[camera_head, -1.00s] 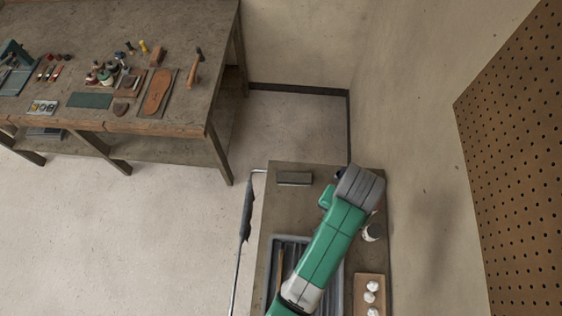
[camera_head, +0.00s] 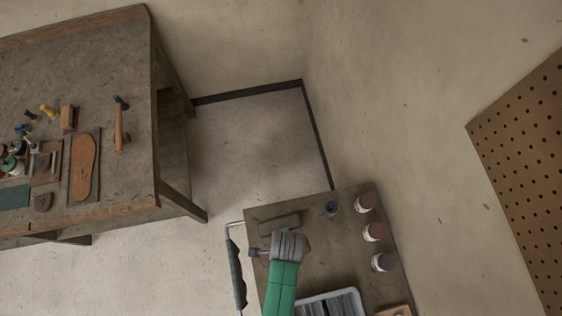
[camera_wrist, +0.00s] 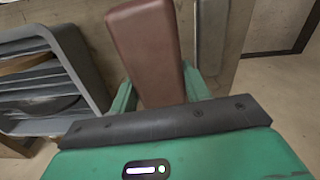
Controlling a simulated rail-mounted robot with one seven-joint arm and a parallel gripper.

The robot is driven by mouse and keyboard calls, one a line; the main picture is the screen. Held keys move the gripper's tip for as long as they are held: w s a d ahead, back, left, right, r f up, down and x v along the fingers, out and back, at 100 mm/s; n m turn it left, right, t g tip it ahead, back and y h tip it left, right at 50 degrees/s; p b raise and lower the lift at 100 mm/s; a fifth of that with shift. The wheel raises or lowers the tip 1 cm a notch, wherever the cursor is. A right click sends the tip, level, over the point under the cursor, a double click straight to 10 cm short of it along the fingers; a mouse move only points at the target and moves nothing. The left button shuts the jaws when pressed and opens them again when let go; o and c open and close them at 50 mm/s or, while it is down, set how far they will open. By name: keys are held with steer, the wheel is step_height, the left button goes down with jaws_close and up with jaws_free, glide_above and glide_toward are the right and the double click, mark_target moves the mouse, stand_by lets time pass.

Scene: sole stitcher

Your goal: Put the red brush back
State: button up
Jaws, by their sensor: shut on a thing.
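In the wrist view a reddish-brown block, which I take as the red brush (camera_wrist: 145,38), stands between the two green fingers of my gripper (camera_wrist: 158,80). The gripper is shut on it. The brush's lower end is hidden behind the gripper's body. In the head view my grey wrist is over the cart top (camera_head: 335,258), and a small brown bit (camera_head: 307,243) shows at its right side, perhaps the brush. The fingers are hidden there.
A grey tray (camera_head: 350,293) lies near the cart's front; it also shows at left in the wrist view (camera_wrist: 85,60). A grey bar (camera_head: 280,223) lies beyond my wrist. Jars (camera_head: 373,232) line the right edge. A workbench (camera_head: 90,190) stands at left.

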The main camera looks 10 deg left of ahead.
steer(key=shift+s+f+m, duration=0.7)
steer(key=shift+s+f, duration=0.2)
steer(key=shift+f, duration=0.2)
step_height(320, 180, down, 10)
steer(key=shift+a+r+b, duration=0.1)
steer(key=shift+b, duration=0.85)
steer(key=shift+w, duration=0.1)
steer(key=shift+f, duration=0.2)
steer(key=o, duration=0.9)
steer(key=shift+r, duration=0.1)
steer(key=shift+o, duration=0.2)
step_height(320, 180, up, 12)
steer(key=shift+r+p, duration=0.15)
steer(key=shift+p, duration=0.95)
